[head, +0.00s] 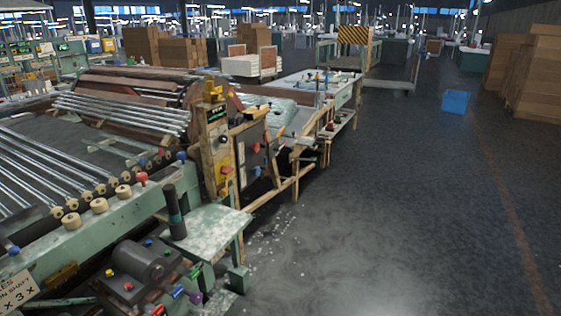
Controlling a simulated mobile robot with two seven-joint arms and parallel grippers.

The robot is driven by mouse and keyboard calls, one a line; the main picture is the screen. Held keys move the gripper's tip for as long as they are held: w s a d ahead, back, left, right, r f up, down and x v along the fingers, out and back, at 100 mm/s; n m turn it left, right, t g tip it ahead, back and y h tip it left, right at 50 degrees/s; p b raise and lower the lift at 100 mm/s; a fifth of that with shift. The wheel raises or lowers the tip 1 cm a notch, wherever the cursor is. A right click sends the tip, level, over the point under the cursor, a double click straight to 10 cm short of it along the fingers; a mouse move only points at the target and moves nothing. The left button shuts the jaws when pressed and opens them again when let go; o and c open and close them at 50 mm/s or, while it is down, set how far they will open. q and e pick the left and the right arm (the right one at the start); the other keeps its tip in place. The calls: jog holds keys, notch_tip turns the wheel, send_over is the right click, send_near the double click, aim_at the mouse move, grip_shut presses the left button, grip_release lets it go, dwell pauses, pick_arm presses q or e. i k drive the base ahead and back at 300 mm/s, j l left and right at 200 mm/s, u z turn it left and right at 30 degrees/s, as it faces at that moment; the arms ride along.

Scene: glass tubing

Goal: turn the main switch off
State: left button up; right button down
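A tan control post (215,150) stands at the near end of the glass tubing machine, left of the picture's middle. It has a small dark display (217,113) near its top. A red and yellow switch (226,170) sits low on the post; it looks like a main switch, but its setting is too small to read. Beside the post, a dark panel (250,150) carries small red and blue knobs. Neither of my grippers shows in the head view.
The machine's rollers and glass tubes (125,112) fill the left side. A pale green table (205,228) with a dark cylinder (175,212) stands in front of the post. A dark motor unit (140,265) is at lower left. Open floor (390,210) lies to the right, with a blue bin (455,101) farther off.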

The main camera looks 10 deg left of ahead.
aim_at(223, 170)
jog(key=i+l+z, duration=0.15)
jog(key=i, duration=1.45)
jog(key=i+u, duration=0.4)
jog(key=i+l+u, duration=0.2)
jog(key=u, duration=0.2)
jog(key=i+l+u, duration=0.3)
jog(key=u, duration=0.15)
jog(key=i+l+u, duration=0.2)
jog(key=u, duration=0.15)
jog(key=i+l+u, duration=0.15)
jog(key=l+u, duration=0.2)
jog(key=i+l+u, duration=0.1)
jog(key=l+u, duration=0.25)
jog(key=i+l+u, duration=0.1)
jog(key=l+u, duration=0.3)
jog(key=l, duration=0.2)
